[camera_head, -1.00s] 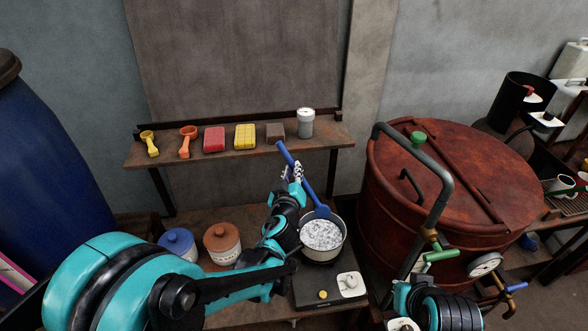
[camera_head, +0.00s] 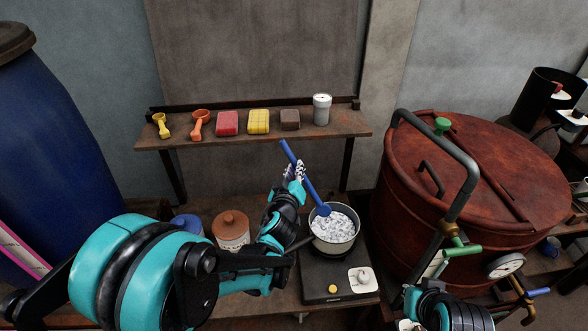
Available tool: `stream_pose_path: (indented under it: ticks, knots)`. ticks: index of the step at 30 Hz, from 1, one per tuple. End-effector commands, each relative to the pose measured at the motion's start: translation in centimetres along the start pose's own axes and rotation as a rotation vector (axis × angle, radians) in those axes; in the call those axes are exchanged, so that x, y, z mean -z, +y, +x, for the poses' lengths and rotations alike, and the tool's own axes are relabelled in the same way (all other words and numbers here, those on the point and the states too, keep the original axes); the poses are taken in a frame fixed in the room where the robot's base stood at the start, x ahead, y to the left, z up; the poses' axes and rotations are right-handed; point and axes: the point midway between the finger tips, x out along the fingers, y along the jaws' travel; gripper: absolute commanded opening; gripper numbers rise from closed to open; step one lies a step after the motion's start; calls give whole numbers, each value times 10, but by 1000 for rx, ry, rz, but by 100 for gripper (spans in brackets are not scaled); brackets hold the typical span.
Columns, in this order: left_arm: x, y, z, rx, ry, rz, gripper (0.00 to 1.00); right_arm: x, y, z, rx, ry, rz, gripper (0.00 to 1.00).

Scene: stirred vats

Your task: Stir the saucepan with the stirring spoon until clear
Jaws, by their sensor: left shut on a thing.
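The saucepan (camera_head: 334,244) stands on a dark hot plate (camera_head: 318,291). White and grey lumpy or frothy contents (camera_head: 337,229) show inside it. A blue stirring spoon (camera_head: 305,173) slants down to the right, with its bowl at the saucepan's far left, over or in the contents. My left gripper (camera_head: 298,172) is shut on the spoon's handle, up and left of the saucepan. My right arm shows at the bottom right, but its gripper's fingers cannot be made out.
A large rusty red vat (camera_head: 470,185) with a bent pipe handle stands at the right. A shelf (camera_head: 275,137) behind holds scoops, coloured blocks and a shaker (camera_head: 321,109). A brown-lidded jar (camera_head: 231,230) and a blue-lidded jar (camera_head: 187,225) stand left of the saucepan. A blue barrel (camera_head: 55,140) is far left.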

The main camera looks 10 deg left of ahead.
Motion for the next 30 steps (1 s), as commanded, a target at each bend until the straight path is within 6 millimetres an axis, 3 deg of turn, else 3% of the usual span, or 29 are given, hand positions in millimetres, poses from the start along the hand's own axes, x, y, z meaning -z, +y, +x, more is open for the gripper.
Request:
stream_pose_path:
  ticks: [21, 30]
  knots:
    - [-64, -1, 1, -1, 0, 0, 0, -30, 0, 43, 0, 0, 0, 0]
    - [-77, 0, 0, 1, 1, 0, 0, -37, 0, 51, 0, 0, 0, 0]
